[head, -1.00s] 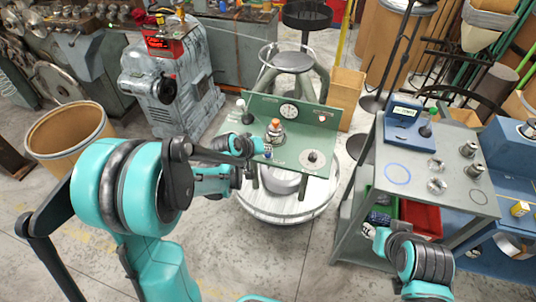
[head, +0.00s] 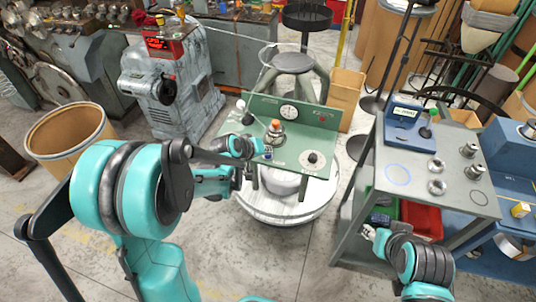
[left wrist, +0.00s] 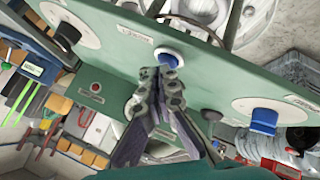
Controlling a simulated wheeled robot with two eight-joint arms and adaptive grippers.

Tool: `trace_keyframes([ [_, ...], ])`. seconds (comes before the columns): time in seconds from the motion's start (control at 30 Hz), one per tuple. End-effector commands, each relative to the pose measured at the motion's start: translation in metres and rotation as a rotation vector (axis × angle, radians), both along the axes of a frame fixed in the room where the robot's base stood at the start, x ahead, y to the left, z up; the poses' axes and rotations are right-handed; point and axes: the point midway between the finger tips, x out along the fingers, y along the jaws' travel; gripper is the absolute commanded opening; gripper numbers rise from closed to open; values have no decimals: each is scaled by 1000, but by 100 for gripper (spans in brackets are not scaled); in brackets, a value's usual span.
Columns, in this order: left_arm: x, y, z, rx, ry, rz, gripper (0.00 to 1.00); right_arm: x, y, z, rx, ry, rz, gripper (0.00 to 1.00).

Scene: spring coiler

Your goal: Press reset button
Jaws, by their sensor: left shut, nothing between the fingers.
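A green coiler panel (head: 322,168) stands on a round white base in the head view. A small blue button (left wrist: 168,58) with a white label above it sits on the panel; the label is too small to read. My left gripper (left wrist: 163,78) is shut and empty, with its fingertips right at the button's lower edge. I cannot tell whether they touch it. In the head view the left gripper (head: 262,151) is at the panel's front left. My right gripper (head: 370,233) is low beside the grey cart, too small to read.
A blue knob (left wrist: 264,121) and an orange-topped post (head: 275,129) are also on the panel. A dial (head: 289,112) and a red lamp (head: 321,118) are on its upright back. The grey cart (head: 432,185) with metal parts stands to the right.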

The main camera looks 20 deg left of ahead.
Motion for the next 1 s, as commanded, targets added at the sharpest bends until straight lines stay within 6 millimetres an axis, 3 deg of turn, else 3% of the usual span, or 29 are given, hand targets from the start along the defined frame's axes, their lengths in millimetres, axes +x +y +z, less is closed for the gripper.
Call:
trace_keyframes([
  [0.17, 0, 0, 11, 0, 0, 0, 0, 0, 0, 9, 0, 0, 0, 40],
  [0.57, 0, 0, 13, 0, 0, 0, 0, 0, 0, 10, 0, 0, 0, 40],
  [1.0, 0, 0, 55, 0, 0, 0, 0, 0, 0, 44, 0, 0, 0, 40],
])
